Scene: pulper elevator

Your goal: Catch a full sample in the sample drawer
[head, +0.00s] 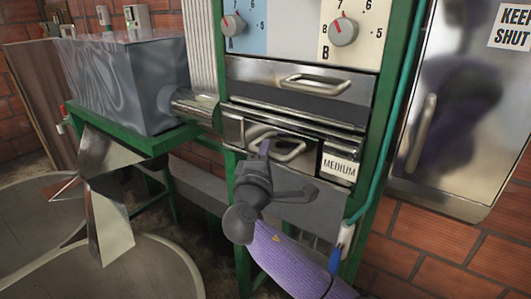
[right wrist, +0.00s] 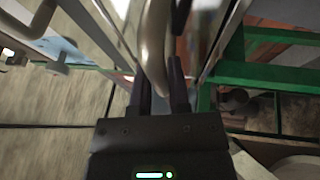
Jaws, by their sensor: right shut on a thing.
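A metal drawer front with a curved handle (head: 290,152) sits low in the green-framed machine, beside a "MEDIUM" label (head: 340,167). I cannot tell if this is the sample drawer or how far out it stands. My right gripper (head: 264,148) is at this handle, shut on it. In the right wrist view, the pale handle bar (right wrist: 157,40) runs between the dark fingers of the right gripper (right wrist: 160,80). A second metal front with its own handle (head: 315,82) is above it. No sample is visible. My left gripper is out of view.
Dials A (head: 233,25) and B (head: 343,32) are above the drawers. A metal pipe (head: 195,106) joins a grey tank (head: 125,85) at left. Round vats (head: 120,270) with a metal chute (head: 105,190) are lower left. A steel cabinet (head: 455,110) stands at right.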

